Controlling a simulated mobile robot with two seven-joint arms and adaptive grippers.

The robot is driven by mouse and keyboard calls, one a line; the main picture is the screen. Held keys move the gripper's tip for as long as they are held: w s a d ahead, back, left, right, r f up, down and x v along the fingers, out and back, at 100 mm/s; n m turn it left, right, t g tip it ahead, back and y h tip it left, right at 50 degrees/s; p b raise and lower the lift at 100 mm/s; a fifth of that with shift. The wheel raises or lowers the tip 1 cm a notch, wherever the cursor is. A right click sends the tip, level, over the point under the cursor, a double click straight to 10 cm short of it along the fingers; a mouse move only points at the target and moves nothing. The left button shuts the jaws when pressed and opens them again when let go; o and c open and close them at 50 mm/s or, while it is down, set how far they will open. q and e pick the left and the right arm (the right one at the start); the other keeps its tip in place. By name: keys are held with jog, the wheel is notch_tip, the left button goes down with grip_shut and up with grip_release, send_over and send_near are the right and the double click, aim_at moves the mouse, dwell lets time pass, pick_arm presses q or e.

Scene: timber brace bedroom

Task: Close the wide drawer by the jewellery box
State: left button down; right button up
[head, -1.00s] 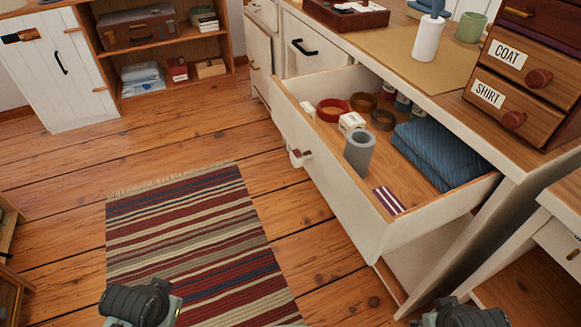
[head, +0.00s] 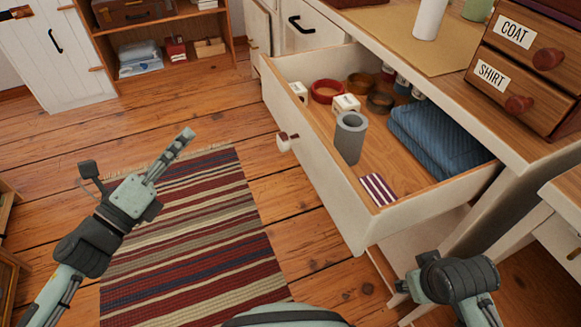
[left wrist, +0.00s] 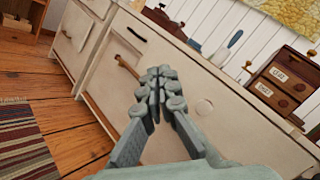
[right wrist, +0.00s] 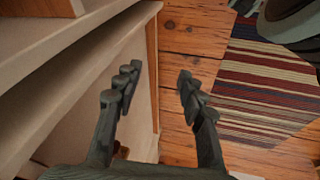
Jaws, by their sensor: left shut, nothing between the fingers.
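The wide drawer (head: 335,190) stands pulled out of the white dresser, with a small red-brown and white handle (head: 287,141) on its front. My left gripper (head: 187,135) is shut and empty, over the floor and rug left of the drawer front, apart from it. Its closed fingers (left wrist: 160,75) point toward the white dresser fronts in the left wrist view. The jewellery box (head: 355,2) is only a dark edge at the top of the head view. My right gripper (right wrist: 155,85) is open and empty beside white furniture; its fingers are hidden in the head view.
The drawer holds a grey cylinder (head: 350,138), folded blue cloth (head: 437,138), a striped item (head: 377,189), small boxes and rolled bands. A labelled chest (head: 525,65) and a white bottle (head: 429,18) stand on the dresser. A striped rug (head: 190,235) covers open floor.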

aim_at(414, 131)
pick_arm(q)
jog(key=s+d+f+m+g+h, duration=0.3)
jog(key=s+d+m+g+h, duration=0.65)
jog(key=m, duration=0.85)
jog(key=w+d+y+p, duration=0.1)
jog(key=d, duration=0.2)
jog(key=w+d+g+y+p, duration=0.1)
jog(key=d, duration=0.2)
jog(key=w+d+y, duration=0.1)
jog(key=w+d, duration=0.1)
jog(key=d, duration=0.2)
jog(key=shift+r+n+p, duration=0.3)
jog(key=shift+r+p, duration=0.05)
jog(key=shift+p, duration=0.05)
jog(key=shift+w+d+f, duration=0.1)
jog(key=shift+d+f, duration=0.05)
jog(key=shift+d, duration=0.35)
pick_arm(e)
jog(key=a+x, duration=0.1)
jog(key=x, duration=0.5)
jog(key=shift+s+f, duration=0.2)
jog(key=shift+s, duration=0.1)
